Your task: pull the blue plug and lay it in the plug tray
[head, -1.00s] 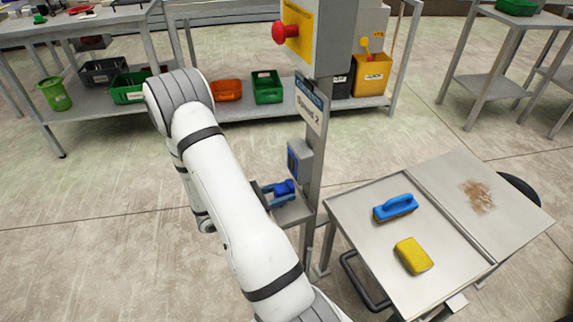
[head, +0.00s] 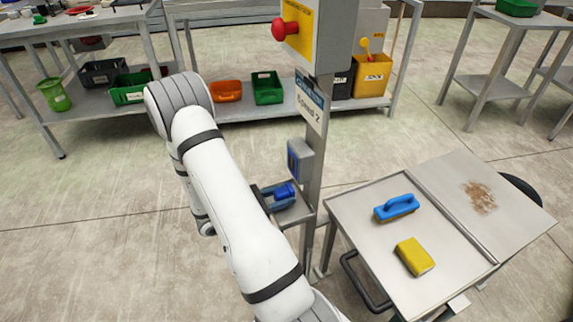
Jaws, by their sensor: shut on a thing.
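The blue plug (head: 285,190) is low at the grey post, just over or on the small grey plug tray (head: 302,215); I cannot tell whether it touches the tray. My gripper (head: 268,197) shows only in part as dark pieces beside my white arm, and it is shut on the blue plug. My arm hides the rest of the gripper and the tray's left side. A blue-faced grey socket box (head: 293,163) is fixed to the post above the plug, apart from it.
The post carries a yellow panel with a red button (head: 285,30) and a sign (head: 309,103). A steel cart (head: 365,240) with a blue-handled brush (head: 396,207) and yellow sponge (head: 414,257) stands close at right. Shelves with bins are behind.

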